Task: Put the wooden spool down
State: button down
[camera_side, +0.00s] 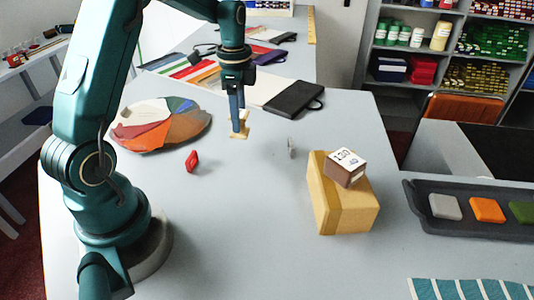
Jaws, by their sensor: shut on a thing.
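My gripper (237,118) points straight down over the middle of the grey table (240,220). Its jaws are shut on the wooden spool (239,134), a small pale tan piece at the fingertips. The fingers hide part of the spool. The spool is at or very near the table top; I cannot tell from this view whether it touches.
A red block (192,161) and a small grey piece (291,147) stand nearby. A tan box (342,195) carries a brown block (344,167) marked 120. A colour-fan disc (161,125) lies left, a black notebook (293,98) behind. The table's front middle is clear.

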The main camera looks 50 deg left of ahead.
jog(key=shift+w+d+f, duration=0.15)
jog(key=shift+f, duration=1.95)
jog(key=shift+f, duration=0.1)
jog(key=shift+c, duration=1.4)
grip_release()
